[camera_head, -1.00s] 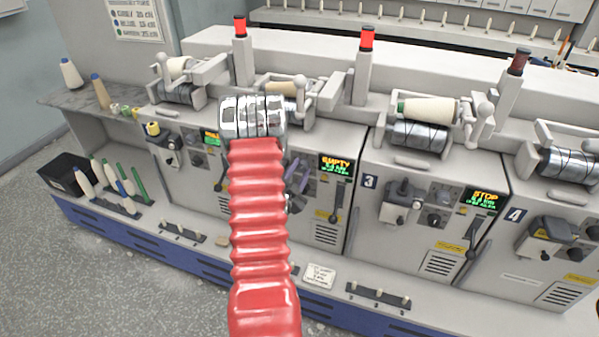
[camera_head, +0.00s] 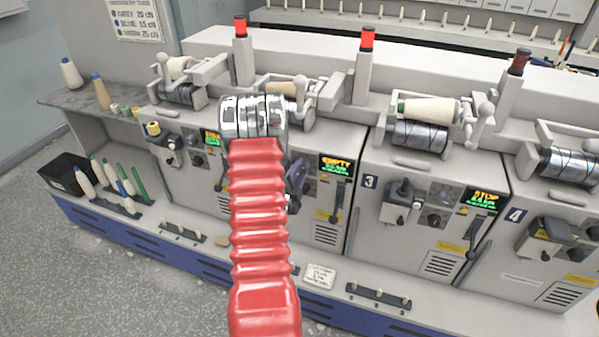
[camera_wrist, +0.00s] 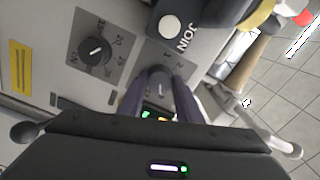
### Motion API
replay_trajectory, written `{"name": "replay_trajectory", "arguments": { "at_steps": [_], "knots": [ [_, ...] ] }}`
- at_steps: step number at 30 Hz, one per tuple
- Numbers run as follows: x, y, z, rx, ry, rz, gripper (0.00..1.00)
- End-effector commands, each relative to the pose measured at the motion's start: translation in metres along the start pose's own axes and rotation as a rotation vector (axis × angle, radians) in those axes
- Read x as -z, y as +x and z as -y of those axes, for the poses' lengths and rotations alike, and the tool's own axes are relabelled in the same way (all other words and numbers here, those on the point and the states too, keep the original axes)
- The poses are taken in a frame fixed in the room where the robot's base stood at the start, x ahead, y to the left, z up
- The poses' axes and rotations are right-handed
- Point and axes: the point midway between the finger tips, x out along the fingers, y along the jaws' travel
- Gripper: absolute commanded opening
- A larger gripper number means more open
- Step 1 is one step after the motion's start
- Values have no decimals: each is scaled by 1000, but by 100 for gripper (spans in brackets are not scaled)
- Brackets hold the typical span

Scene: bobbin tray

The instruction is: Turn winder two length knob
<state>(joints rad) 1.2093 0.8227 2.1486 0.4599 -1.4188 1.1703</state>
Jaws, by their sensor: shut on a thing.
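Winder two's front panel shows in the head view, with a lit display reading EMPTY (camera_head: 336,166). My gripper (camera_head: 296,176) is at this panel, left of the display, partly hidden behind my red arm. In the wrist view my gripper (camera_wrist: 158,84) has its two dark fingers on either side of a small round grey knob (camera_wrist: 160,78), shut on it. The knob sits on a grey plate with small numbers, and the fingers hide part of it. A second black knob (camera_wrist: 95,51) with a white pointer line and a numbered dial stands apart, left of the fingers.
A dark unit with a round white button marked JOIN (camera_wrist: 170,27) is close above the fingers in the wrist view. A lever (camera_head: 338,203) hangs below the display. Winder three, with a STOP display (camera_head: 483,201), stands to the right.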

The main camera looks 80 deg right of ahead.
Motion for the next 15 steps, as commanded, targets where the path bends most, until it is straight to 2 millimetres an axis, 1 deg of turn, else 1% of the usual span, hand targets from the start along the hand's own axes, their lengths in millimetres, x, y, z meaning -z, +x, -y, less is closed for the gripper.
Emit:
{"name": "replay_trajectory", "arguments": {
  "at_steps": [6,7,15],
  "knots": [
    [1,1,-2,-4,-1,-2,9],
    [1,1,-2,-4,-1,-2,32],
    [1,0,-1,-2,-2,-1,50]
  ]
}}
